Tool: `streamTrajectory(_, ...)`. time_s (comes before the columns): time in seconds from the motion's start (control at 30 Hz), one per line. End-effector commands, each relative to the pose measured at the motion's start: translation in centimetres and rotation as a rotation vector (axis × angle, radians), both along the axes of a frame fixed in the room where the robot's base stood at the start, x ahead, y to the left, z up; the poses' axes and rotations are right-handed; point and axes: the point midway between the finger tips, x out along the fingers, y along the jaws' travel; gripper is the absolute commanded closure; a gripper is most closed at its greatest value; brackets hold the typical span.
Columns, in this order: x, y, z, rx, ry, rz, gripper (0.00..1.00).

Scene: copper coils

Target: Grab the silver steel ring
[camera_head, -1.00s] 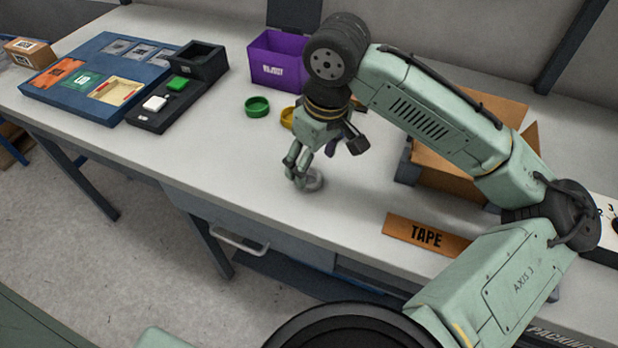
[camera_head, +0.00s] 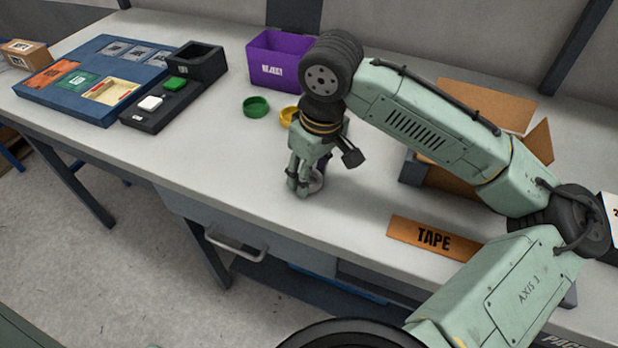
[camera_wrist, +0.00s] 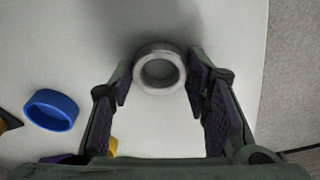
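The silver steel ring (camera_wrist: 142,73) lies on the white table between the fingers of my gripper (camera_wrist: 159,88) in the wrist view. The fingers are open, one on each side of the ring. The right finger is close to the ring's side, and I cannot tell whether it touches. In the head view my gripper (camera_head: 304,188) points down at the table, and only part of the ring (camera_head: 317,182) shows beside the fingertips.
A green ring (camera_head: 256,107) and a yellow ring (camera_head: 289,115) lie behind my gripper. A blue ring (camera_wrist: 51,110) shows in the wrist view. A purple reject bin (camera_head: 273,72), a cardboard box (camera_head: 487,103) and a TAPE sign (camera_head: 432,238) are on the table.

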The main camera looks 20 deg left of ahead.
Motion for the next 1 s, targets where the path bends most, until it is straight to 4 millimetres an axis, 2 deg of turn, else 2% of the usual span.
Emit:
streamTrajectory(0.07,0.0,0.0,0.0,0.000,0.000,0.000,0.65)
streamTrajectory(0.43,0.0,0.0,0.0,0.000,0.001,0.000,0.89)
streamTrajectory(0.77,0.1,0.1,0.3,0.000,0.001,0.000,0.90)
streamTrajectory(1.0,1.1,0.7,2.5,0.000,0.001,0.001,0.90)
